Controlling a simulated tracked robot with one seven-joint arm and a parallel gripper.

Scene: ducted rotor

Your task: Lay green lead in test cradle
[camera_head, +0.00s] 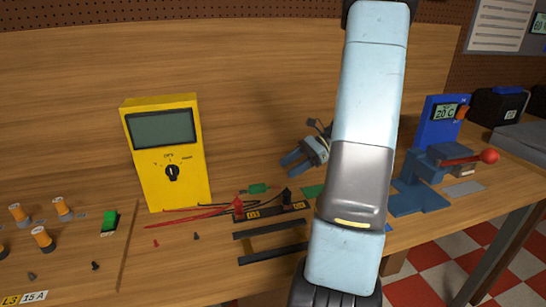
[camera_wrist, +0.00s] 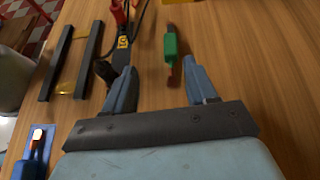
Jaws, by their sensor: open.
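The green lead (camera_head: 258,188), a small green body with thin ends, lies on the wooden bench behind a black block with a yellow label (camera_head: 262,211). That block bears a red and a black clip and may be the test cradle; I cannot tell for sure. In the wrist view the green lead (camera_wrist: 170,46) shows beyond the fingertips (camera_wrist: 158,68), nearer the right finger. The labelled block (camera_wrist: 122,42) lies to its left.
Two black rails (camera_head: 270,250) lie in front of the block. A yellow meter (camera_head: 166,152) with red and black wires stands left. A blue press with a red knob (camera_head: 420,185) stands right. Another green piece (camera_head: 312,191) is partly behind my arm. Orange-banded cylinders (camera_head: 42,238) stand far left.

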